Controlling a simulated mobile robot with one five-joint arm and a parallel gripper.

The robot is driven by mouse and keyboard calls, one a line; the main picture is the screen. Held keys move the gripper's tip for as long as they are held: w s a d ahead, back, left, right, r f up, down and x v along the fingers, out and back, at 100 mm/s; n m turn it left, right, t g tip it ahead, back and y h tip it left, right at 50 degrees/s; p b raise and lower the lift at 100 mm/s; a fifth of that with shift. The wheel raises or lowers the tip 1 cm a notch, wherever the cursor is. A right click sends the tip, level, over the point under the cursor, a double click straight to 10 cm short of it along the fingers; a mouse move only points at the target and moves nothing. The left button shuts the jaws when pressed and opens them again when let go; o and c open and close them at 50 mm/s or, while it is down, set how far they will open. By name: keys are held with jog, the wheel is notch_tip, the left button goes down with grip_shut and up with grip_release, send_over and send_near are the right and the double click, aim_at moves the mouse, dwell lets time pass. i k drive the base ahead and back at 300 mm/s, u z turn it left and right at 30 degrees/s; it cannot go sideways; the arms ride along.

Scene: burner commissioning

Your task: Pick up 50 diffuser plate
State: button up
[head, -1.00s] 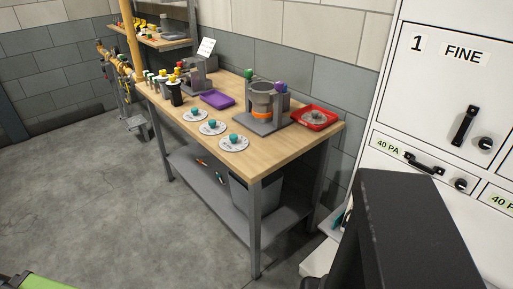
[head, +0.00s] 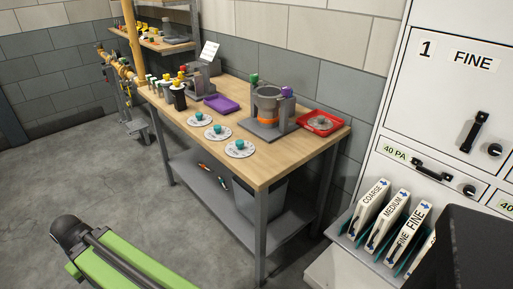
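Three pale round plates with teal knobs lie in a row along the front edge of the wooden workbench: a left plate (head: 193,122), a middle plate (head: 210,134) and a right plate (head: 232,152). Their markings are too small to read, so I cannot tell which is the 50 diffuser plate. Another grey round plate (head: 317,124) sits in a red tray (head: 337,131) at the bench's right end. My green arm link shows at the lower left, well apart from the plates. My gripper's fingers are not visible.
A grey fixture with an orange-ringed cylinder (head: 267,104) stands behind the plates. A purple tray (head: 222,105) and several dark bottles (head: 180,100) are further left. White cabinets (head: 440,80) and a rack of labelled cards (head: 380,217) stand right. The floor (head: 90,170) left of the workbench (head: 290,163) is clear.

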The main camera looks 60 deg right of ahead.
aim_at(238, 149)
jog(key=z, duration=0.25)
jog(key=i, duration=1)
jog(key=u, duration=0.05)
